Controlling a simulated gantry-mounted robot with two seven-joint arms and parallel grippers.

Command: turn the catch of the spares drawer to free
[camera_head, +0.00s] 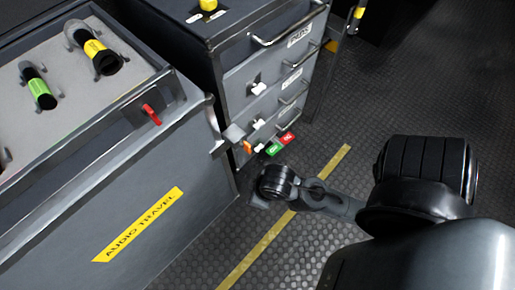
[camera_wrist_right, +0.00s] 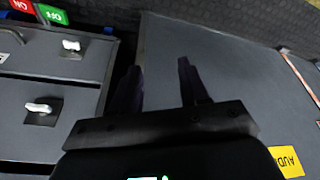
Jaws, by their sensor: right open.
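The grey drawer cabinet (camera_head: 268,70) stands at top centre, its drawer fronts facing right. White catches sit on the fronts: an upper one (camera_head: 257,88) and a lower one (camera_head: 259,124). Two white catches also show in the right wrist view, one near the coloured tags (camera_wrist_right: 72,45) and one farther from them (camera_wrist_right: 40,107). The drawer labels are too small to read surely, so I cannot tell which is the spares drawer. My right gripper (camera_wrist_right: 159,65) is open and empty, beside the cabinet and apart from both catches. My left gripper is not in view.
A red tag (camera_head: 287,138) and a green tag (camera_head: 273,150) are low by the cabinet.

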